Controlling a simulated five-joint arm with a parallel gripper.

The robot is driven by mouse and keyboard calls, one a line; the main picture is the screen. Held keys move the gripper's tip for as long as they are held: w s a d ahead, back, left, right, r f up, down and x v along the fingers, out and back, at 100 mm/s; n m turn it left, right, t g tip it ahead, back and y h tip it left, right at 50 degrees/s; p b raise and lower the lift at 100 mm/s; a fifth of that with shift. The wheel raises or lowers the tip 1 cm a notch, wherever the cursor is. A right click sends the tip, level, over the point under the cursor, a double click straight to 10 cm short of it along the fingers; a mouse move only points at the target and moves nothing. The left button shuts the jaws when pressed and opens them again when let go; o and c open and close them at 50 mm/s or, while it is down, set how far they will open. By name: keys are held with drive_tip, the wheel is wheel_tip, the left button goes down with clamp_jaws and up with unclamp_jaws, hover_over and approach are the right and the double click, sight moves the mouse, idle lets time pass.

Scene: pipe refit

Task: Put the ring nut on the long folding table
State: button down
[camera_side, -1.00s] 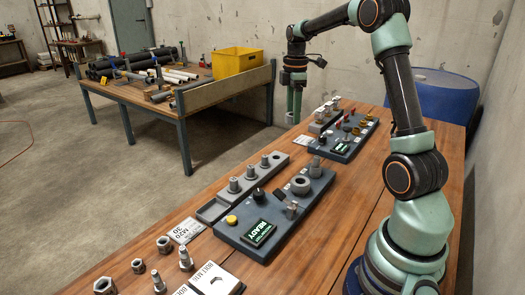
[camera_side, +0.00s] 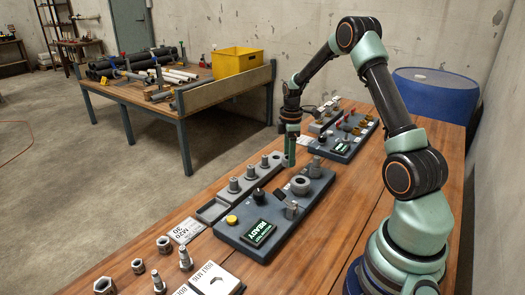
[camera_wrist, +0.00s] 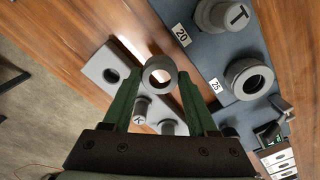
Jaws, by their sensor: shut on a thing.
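My gripper (camera_side: 290,163) points down over the wooden work table, near its left edge and behind the long grey rail. In the wrist view, my gripper (camera_wrist: 161,74) is shut on a grey ring nut (camera_wrist: 149,84), held between the two green fingertips with its hole facing the camera. The ring nut is too small to make out in the side view. The wooden table (camera_side: 338,222) is long and brown; it also shows in the wrist view (camera_wrist: 75,35). I cannot tell whether it is the folding table or whether the nut touches anything below.
A grey rail (camera_side: 213,211) with pegs and a dark panel (camera_side: 272,243) with a ring-shaped fitting (camera_side: 301,185) stand close by. Another panel (camera_side: 343,152) lies farther back. A second table (camera_side: 112,92) with pipes and a yellow bin (camera_side: 236,61) stands across the floor.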

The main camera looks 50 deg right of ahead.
sight(288, 176)
drive_tip(key=shift+f, duration=2.2)
drive_tip(key=shift+f, duration=0.15)
drive_tip(key=shift+c, duration=2.3)
unclamp_jaws()
wheel_tip(288, 176, up, 12)
drive_tip(key=s+a+r+m+t, duration=0.2)
drive_tip(key=a+r+m, duration=0.2)
drive_tip(key=a+r, duration=0.8)
drive_tip(key=s+a+m+t, duration=0.3)
drive_tip(key=s+a+m, duration=0.2)
drive_tip(key=s+a, duration=0.4)
drive_tip(key=a, duration=0.5)
drive_tip(key=shift+t, duration=0.3)
